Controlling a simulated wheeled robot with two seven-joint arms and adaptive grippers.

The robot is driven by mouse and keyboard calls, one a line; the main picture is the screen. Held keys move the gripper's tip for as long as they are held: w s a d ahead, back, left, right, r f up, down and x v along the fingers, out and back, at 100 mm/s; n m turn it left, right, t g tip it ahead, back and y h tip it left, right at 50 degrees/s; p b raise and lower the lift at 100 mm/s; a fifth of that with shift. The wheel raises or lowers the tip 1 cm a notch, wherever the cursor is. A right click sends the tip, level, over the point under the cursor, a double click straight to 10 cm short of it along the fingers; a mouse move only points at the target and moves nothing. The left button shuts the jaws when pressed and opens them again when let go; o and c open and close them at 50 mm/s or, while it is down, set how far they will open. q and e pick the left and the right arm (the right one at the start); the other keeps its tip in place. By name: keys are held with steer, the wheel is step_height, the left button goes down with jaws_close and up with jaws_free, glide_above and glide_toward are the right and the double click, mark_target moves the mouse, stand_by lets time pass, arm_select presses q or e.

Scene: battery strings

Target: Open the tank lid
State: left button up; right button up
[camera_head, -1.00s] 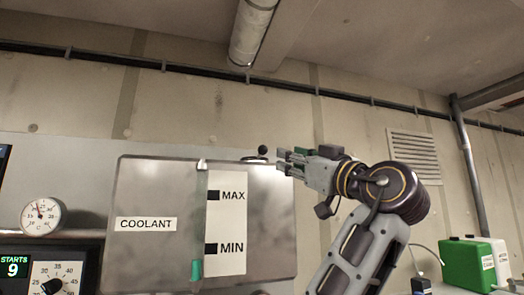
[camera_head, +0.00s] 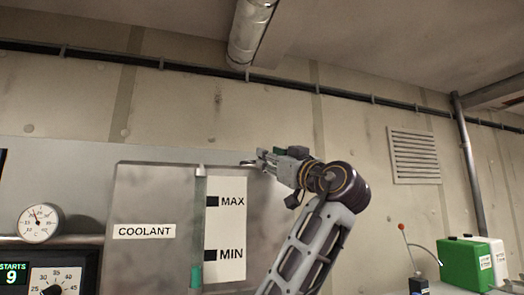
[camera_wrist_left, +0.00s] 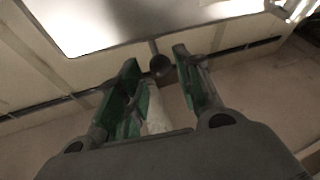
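The grey metal coolant tank (camera_head: 150,200) stands at the centre left with a COOLANT label and a MAX/MIN gauge. My left gripper (camera_head: 266,157) is beside this lid, pointing left. In the left wrist view the gripper (camera_wrist_left: 160,85) has its green-padded fingers spread. A dark ball knob (camera_wrist_left: 160,65) shows between the fingertips, with no visible contact. In the head view my gripper's fingers hide the knob. My right gripper is out of view.
A thermometer dial (camera_head: 40,222) and a control panel (camera_head: 55,275) are left of the tank. A red-tipped lever (camera_head: 402,227) and a green box (camera_head: 462,264) are at the lower right. Open space lies above the tank, with a ceiling pipe (camera_head: 250,35) overhead.

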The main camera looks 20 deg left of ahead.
arm_select(q)
steer(key=shift+p+x, duration=0.8)
steer(key=shift+x, duration=1.65)
jaws_close()
